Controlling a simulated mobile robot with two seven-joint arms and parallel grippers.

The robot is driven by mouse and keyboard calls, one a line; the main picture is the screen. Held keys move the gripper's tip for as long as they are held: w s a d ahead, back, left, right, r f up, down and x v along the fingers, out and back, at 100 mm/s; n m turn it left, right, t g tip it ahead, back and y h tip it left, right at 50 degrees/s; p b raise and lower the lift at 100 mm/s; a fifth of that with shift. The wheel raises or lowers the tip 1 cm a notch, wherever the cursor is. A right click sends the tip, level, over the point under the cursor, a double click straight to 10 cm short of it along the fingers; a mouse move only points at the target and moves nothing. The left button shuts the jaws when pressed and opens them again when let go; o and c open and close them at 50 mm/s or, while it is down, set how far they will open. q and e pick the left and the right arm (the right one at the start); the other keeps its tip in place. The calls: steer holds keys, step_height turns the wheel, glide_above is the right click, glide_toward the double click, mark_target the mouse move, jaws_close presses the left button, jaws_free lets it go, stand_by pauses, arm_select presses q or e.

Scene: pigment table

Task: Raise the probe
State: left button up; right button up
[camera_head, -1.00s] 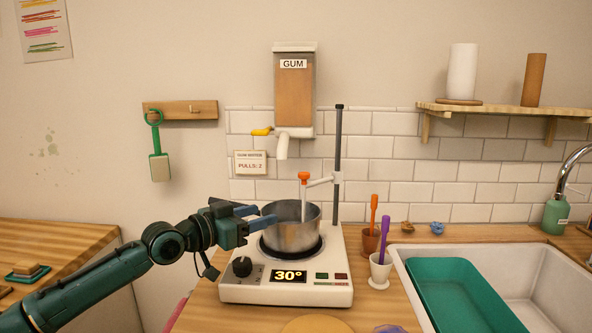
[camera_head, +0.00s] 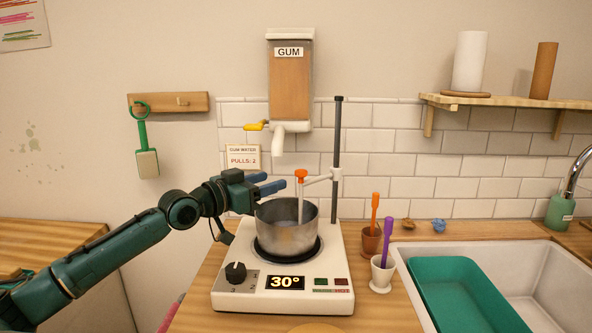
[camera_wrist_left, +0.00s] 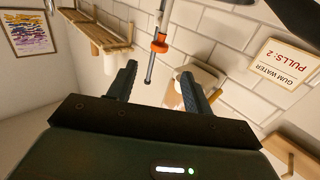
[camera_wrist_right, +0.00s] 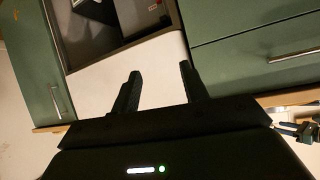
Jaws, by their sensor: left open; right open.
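The probe (camera_head: 301,195) is a thin pale rod with an orange cap, held upright by a white clamp arm on a dark stand pole (camera_head: 337,160). Its lower end goes down into the steel pot (camera_head: 287,230) on the hotplate (camera_head: 283,277). My left gripper (camera_head: 275,183) is open and empty, just left of the probe's cap and above the pot rim. In the left wrist view the probe (camera_wrist_left: 155,58) shows beyond and between the open fingers, apart from them. My right gripper (camera_wrist_right: 158,85) is open and empty, away from the pot; it does not show in the head view.
The gum dispenser (camera_head: 291,85) with its yellow lever hangs above the pot. An orange-handled tool and a purple-handled tool (camera_head: 386,245) stand in cups right of the hotplate. The sink (camera_head: 535,270) lies farther right. The hotplate display reads 30°.

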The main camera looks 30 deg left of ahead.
mark_target(297, 173)
arm_select(q)
steer(key=p+x, duration=0.2)
steer(key=x, duration=0.7)
steer(key=shift+d, duration=0.15)
jaws_close()
stand_by(0.4)
